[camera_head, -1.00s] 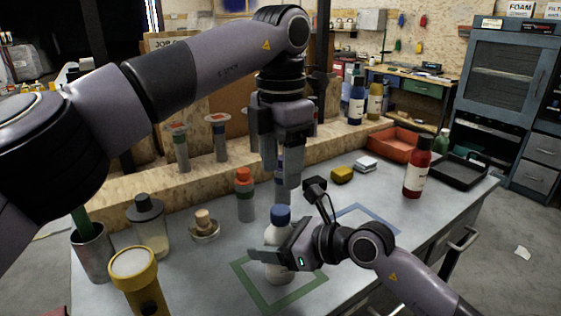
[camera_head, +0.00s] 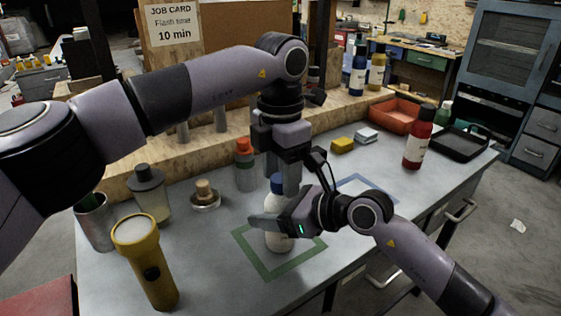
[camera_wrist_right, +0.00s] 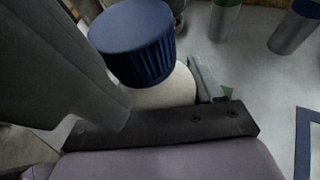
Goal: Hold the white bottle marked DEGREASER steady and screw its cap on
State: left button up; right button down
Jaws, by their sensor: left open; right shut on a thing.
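The white bottle (camera_head: 280,240) stands upright inside a green outline on the bench; its label is hidden. Its blue cap (camera_head: 277,184) sits on top of the bottle, and the ribbed cap also shows in the wrist view (camera_wrist_right: 135,45) above the white shoulder (camera_wrist_right: 165,92). I cannot tell how tightly it is seated. My right gripper (camera_head: 272,224) is shut on the bottle's body from the right. My left gripper (camera_head: 281,182) is open and points down just above and around the cap, with a finger beside it; I cannot tell whether it touches.
An orange-capped bottle (camera_head: 245,165), a jar (camera_head: 150,195), a small wooden-topped dish (camera_head: 205,197) and a yellow flashlight (camera_head: 148,262) stand to the left. A red bottle (camera_head: 417,147), a yellow block (camera_head: 342,146) and an orange tray (camera_head: 394,117) are right. The blue outline (camera_head: 385,190) looks empty.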

pick_arm(q)
grip_shut()
jog(key=shift+o, duration=0.8)
grip_release()
jog(key=shift+r, duration=0.1)
notch_tip(320, 180, up, 12)
